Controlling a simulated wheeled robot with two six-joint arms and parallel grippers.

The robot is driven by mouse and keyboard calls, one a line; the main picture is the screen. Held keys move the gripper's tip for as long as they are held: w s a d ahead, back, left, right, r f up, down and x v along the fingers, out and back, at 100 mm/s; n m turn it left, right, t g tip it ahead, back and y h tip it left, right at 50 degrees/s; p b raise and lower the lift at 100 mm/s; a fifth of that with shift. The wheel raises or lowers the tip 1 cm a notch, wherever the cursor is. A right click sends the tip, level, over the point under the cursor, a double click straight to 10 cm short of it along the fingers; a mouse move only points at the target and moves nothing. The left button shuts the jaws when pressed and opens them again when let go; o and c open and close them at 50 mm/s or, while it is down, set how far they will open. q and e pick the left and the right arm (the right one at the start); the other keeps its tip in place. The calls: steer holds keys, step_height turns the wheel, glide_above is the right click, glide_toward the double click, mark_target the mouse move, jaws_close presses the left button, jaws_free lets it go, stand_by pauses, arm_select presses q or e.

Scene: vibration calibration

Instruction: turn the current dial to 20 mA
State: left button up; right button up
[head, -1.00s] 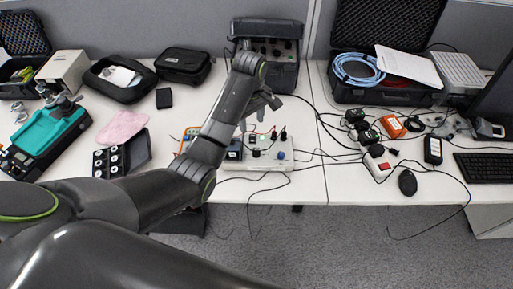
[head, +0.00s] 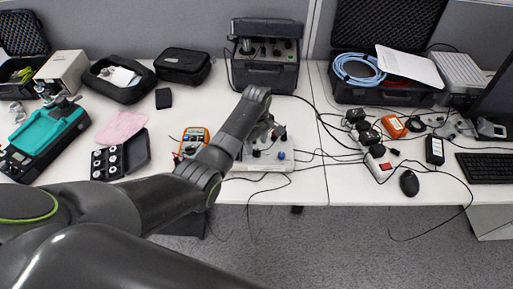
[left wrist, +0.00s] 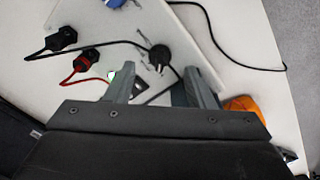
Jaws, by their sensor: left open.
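A white instrument box (head: 272,167) with knobs and plugs lies near the table's front edge; it fills much of the left wrist view (left wrist: 195,42). In that view a black dial (left wrist: 159,55) stands on the box just ahead of my fingertips. A blue knob (left wrist: 115,3) is at the top edge, and shows in the head view (head: 281,155). I cannot read any dial markings. My left gripper (head: 266,132) is over the box, partly covering it. In the left wrist view the gripper (left wrist: 158,84) is open, with nothing between its fingers. My right gripper is not in view.
A black plug (left wrist: 62,38) and a red plug (left wrist: 88,60) with leads stand on the box. An orange multimeter (head: 194,138) lies left of it. A power strip (head: 378,167) and loose cables lie to the right.

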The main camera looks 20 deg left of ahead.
mark_target(257, 152)
arm_select(q)
steer(key=shift+f, duration=1.7)
steer(key=shift+c, duration=0.3)
steer(key=c, duration=0.9)
steer(key=shift+c, duration=0.2)
